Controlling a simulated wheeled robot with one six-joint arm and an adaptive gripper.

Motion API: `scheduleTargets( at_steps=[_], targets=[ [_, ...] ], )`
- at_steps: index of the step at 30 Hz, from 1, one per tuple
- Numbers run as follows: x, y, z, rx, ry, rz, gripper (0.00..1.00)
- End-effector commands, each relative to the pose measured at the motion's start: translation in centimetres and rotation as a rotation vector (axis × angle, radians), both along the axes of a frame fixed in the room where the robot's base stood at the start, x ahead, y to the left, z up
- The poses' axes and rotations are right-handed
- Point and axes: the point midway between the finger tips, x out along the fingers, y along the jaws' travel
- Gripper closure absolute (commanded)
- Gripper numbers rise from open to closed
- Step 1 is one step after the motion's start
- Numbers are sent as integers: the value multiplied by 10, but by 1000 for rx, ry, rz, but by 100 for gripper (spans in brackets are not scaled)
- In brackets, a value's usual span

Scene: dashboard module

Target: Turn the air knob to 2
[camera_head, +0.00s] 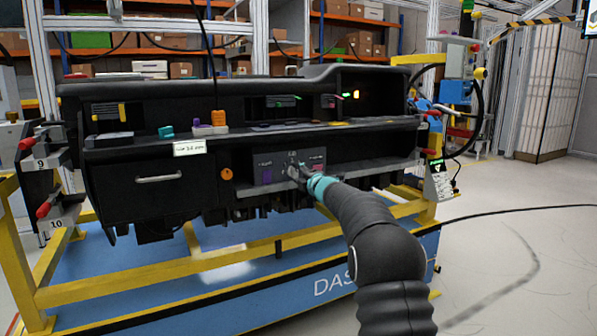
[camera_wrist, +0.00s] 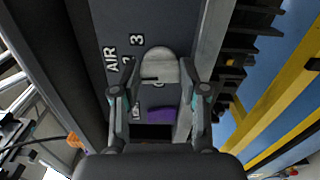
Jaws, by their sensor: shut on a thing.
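The air knob (camera_wrist: 158,66) is a light grey rounded piece with a dark line across it, in the middle of the wrist view. It sits on a grey panel (camera_wrist: 115,25) with white markings "AIR" and "3" beside it; another mark is partly covered by a finger. My gripper (camera_wrist: 157,92) has one finger on each side of the knob and is shut on it. In the head view my gripper (camera_head: 297,172) reaches the dashboard's (camera_head: 150,185) lower middle panel, and hides most of the knob. I cannot tell which number the knob points to.
A purple piece (camera_wrist: 161,114) lies close below the knob in the wrist view. An orange round knob (camera_head: 226,174) is left of the panel. A yellow frame (camera_head: 120,281) runs below the dashboard. The floor (camera_head: 520,250) at right is free except for a cable.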

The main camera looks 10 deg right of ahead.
Motion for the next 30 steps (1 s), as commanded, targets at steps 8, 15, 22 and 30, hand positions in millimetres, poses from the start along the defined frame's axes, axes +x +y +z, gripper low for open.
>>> scheduleTargets(
  at_steps=[8, 15, 22, 30],
  targets=[
    [0, -1, 1, 73, 21, -2, 91],
    [0, -1, 1, 86, 26, -2, 91],
    [0, -1, 1, 84, 25, -2, 91],
    [0, 0, 0, 84, 26, 0, 31]
  ],
)
